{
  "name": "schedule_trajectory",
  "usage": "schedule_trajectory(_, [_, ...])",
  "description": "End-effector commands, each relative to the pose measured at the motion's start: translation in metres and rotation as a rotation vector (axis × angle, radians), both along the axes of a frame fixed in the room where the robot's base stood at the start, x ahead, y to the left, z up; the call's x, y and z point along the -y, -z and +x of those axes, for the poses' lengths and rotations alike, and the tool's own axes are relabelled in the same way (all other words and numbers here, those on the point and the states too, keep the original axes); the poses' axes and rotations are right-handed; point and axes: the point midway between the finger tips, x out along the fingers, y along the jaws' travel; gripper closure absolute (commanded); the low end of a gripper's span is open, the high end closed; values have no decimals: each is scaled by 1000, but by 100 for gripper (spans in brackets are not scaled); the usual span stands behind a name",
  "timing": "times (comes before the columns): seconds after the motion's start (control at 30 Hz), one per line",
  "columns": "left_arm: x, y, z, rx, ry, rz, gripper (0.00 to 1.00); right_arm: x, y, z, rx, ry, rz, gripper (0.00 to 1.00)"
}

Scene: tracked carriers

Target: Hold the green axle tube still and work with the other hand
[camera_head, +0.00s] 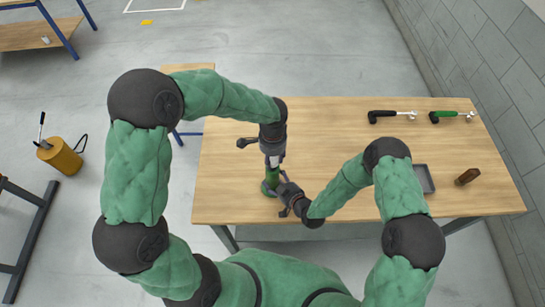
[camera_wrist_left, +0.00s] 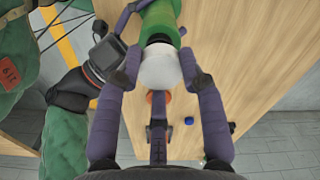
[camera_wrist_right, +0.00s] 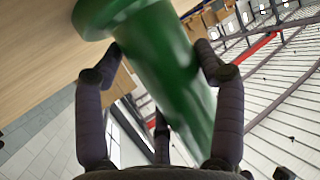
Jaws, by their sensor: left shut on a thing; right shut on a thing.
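The green axle tube (camera_head: 270,178) stands upright near the table's front edge, left of the middle, with a wider green flange at its foot. It fills the middle of the right wrist view (camera_wrist_right: 170,75). My right gripper (camera_head: 284,190) is shut on the tube's side, low down, one finger on each side. My left gripper (camera_head: 273,160) is above the tube and is shut on a white rounded piece (camera_wrist_left: 160,68) at its top end. A dark ring (camera_wrist_left: 159,40) shows between the white piece and the green tube. Whether the white piece is fixed to the tube cannot be told.
A black-handled tool (camera_head: 390,116) and a green-handled tool (camera_head: 452,116) lie at the table's back right. A grey tray (camera_head: 425,180) and a brown block (camera_head: 467,176) are at the right. A small blue thing (camera_wrist_left: 189,120) lies near my left gripper. The table's middle back is clear.

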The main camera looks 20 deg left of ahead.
Motion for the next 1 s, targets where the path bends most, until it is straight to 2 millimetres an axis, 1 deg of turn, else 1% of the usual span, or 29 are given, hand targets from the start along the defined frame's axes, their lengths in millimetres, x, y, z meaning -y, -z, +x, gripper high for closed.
schedule_trajectory(1.0, [0, 22, 0, 0, 0, 0, 78, 0, 0, 0, -2, 1, 0, 70])
